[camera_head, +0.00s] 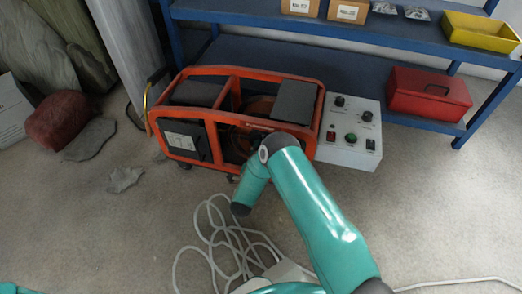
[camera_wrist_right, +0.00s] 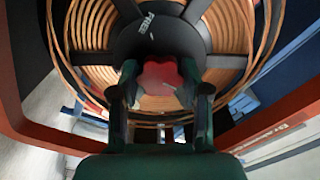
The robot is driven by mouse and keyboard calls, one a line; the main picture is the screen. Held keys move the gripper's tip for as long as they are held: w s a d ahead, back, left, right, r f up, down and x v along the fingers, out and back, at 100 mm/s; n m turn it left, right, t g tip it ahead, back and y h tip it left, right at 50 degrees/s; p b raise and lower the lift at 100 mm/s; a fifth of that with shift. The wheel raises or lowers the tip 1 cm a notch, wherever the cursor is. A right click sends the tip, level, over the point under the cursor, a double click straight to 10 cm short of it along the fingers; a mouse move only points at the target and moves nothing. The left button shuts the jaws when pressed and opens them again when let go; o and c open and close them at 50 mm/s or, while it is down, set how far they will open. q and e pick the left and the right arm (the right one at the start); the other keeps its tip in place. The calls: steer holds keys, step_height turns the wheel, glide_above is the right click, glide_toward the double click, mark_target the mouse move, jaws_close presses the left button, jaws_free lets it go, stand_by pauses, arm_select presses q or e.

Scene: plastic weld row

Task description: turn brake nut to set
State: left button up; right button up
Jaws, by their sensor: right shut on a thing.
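The red brake nut (camera_wrist_right: 160,72) sits at the centre of a black hub (camera_wrist_right: 165,38) in the right wrist view. My right gripper (camera_wrist_right: 160,88) is shut on it, one finger on each side. The white word "FREE" is on the hub above and slightly left of the nut; I see no "SET" mark. The hub is on a spool of copper-coloured coil (camera_wrist_right: 95,25). In the head view the spool (camera_head: 262,105) is partly visible inside an orange-framed machine (camera_head: 237,71), and my right arm hides the nut and gripper. My left gripper is out of view.
A control box (camera_head: 346,150) with knobs stands right of the orange frame. Blue shelving (camera_head: 350,30) is behind, with a red toolbox (camera_head: 428,92) and a yellow bin (camera_head: 480,32). A white cable (camera_head: 215,240) lies on the floor in front. Rocks (camera_head: 60,120) lie left.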

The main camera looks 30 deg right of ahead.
steer(key=shift+a+f, duration=0.25)
steer(key=shift+f, duration=0.05)
steer(key=o, duration=1)
steer(key=shift+o, duration=0.7)
steer(key=shift+d+r, duration=0.15)
steer(key=v, duration=1.2)
steer(key=shift+s, duration=0.1)
